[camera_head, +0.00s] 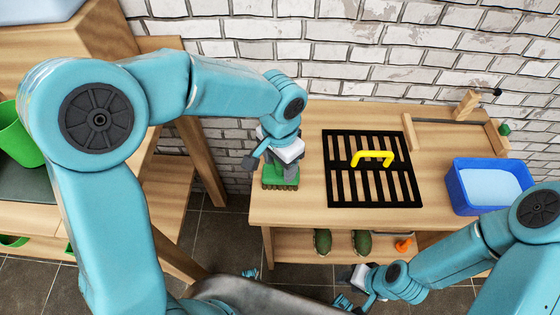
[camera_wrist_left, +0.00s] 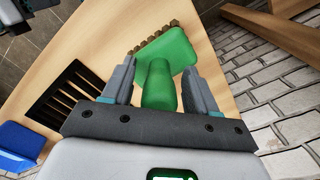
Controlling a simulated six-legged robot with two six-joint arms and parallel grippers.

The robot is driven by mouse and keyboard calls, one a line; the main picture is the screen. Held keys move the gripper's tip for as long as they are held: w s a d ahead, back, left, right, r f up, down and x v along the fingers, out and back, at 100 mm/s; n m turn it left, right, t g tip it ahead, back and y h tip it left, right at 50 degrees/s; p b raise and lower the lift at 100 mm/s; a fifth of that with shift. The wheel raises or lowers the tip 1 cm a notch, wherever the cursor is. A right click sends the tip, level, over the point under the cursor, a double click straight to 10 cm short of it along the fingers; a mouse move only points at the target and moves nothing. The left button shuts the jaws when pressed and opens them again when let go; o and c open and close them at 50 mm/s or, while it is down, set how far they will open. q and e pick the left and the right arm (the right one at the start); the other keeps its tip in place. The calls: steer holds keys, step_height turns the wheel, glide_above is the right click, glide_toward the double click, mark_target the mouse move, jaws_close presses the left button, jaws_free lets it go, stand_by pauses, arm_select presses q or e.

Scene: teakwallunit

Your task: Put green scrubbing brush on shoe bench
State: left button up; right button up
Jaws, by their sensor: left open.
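The green scrubbing brush (camera_head: 280,181) rests on the left end of the wooden bench (camera_head: 292,211). It has a green block with brown bristles underneath. In the left wrist view the brush's upright green handle (camera_wrist_left: 160,88) stands between the two fingers. My left gripper (camera_head: 278,160) is over the brush with its jaws open, one finger on each side of the handle, gaps visible. My right gripper (camera_head: 352,288) is low in front of the bench; its jaws are too small to read.
A black slatted grate (camera_head: 338,190) with a yellow handle (camera_head: 373,157) lies mid-bench. A blue tub (camera_head: 459,190) stands at the right. Green shoes (camera_head: 323,242) sit on the lower shelf. A green bucket (camera_head: 18,135) stands on the left unit. A brick wall (camera_head: 330,50) is behind.

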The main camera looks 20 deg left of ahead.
arm_select(q)
step_height(320, 180, up, 12)
steer(key=shift+r+p, duration=0.2)
steer(key=shift+p, duration=0.9)
steer(key=shift+s, duration=0.1)
